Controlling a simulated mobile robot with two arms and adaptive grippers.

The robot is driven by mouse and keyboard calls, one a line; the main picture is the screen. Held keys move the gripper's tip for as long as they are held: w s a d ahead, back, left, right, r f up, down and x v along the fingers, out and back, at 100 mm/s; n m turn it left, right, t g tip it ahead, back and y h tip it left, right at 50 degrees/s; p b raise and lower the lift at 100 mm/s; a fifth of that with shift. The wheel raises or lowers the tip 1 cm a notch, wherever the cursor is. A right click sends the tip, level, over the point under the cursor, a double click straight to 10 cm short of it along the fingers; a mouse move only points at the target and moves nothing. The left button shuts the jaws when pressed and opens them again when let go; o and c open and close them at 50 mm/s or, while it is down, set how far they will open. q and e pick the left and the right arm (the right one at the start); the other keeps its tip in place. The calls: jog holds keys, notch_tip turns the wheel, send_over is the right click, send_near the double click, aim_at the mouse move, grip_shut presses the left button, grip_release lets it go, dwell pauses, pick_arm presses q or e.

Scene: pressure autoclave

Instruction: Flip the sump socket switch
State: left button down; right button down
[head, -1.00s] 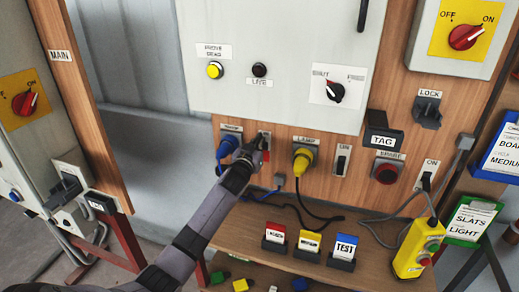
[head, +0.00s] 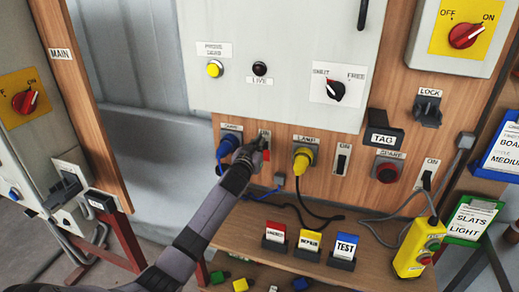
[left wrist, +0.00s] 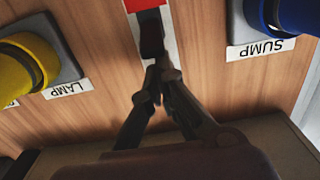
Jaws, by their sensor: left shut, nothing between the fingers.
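The sump socket with its blue plug (head: 227,147) is on the wooden panel, and its SUMP label (left wrist: 261,48) reads upside down in the left wrist view. Beside it, towards the lamp socket, is the sump switch (left wrist: 152,38), a black rocker on a pale plate with a red part. In the head view my gripper covers most of this switch. My left gripper (head: 258,148) is shut and empty; in the left wrist view its fingertips (left wrist: 162,74) are at the rocker's end. Whether they touch it I cannot tell. My right gripper is out of view.
The yellow lamp plug (head: 302,158) is right of the gripper, with its own switch (head: 342,159) beyond. The grey cabinet (head: 270,95) overhangs above. Below, a wooden shelf (head: 305,215) holds red, yellow and blue cards. A yellow control box (head: 416,248) hangs at right.

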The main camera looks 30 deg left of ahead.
pick_arm(q)
jog(key=shift+f+b, duration=0.75)
jog(key=shift+f, duration=0.45)
jog(key=shift+r, duration=0.1)
jog(key=r+p+v, duration=0.1)
jog(key=p+v, duration=0.5)
jog(key=v, duration=0.3)
jog(key=shift+p, duration=0.4)
jog(key=shift+r, duration=0.1)
